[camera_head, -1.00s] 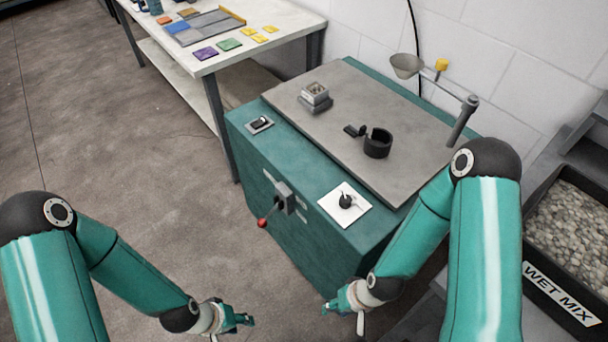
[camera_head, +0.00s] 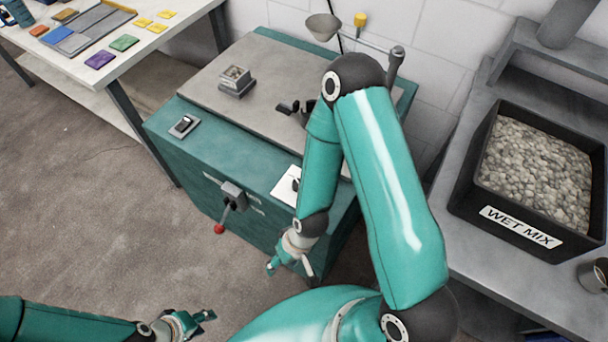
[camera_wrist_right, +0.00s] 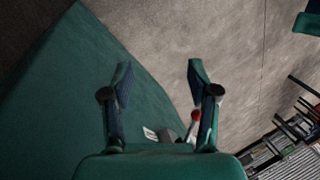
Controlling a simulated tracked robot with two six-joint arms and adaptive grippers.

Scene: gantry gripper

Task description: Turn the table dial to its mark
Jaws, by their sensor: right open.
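The table dial is a black knob on a white square plate (camera_head: 283,193) on the teal cabinet's front right top. My right arm hides most of the dial and part of its plate, so its pointer and mark cannot be read. My right gripper (camera_head: 288,266) is open and empty in front of the cabinet, below the dial. The right wrist view shows its two fingers (camera_wrist_right: 160,76) apart with nothing between the tips. My left gripper (camera_head: 205,326) is at the lower left over the floor, away from the cabinet; its opening is too small to judge.
The cabinet front carries a lever with a red ball (camera_head: 219,229), also in the right wrist view (camera_wrist_right: 196,115). A rocker switch (camera_head: 184,125) and a small grey block (camera_head: 236,81) sit on top. A WET MIX bin (camera_head: 520,239) stands right; a table with coloured tiles (camera_head: 100,60) stands left.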

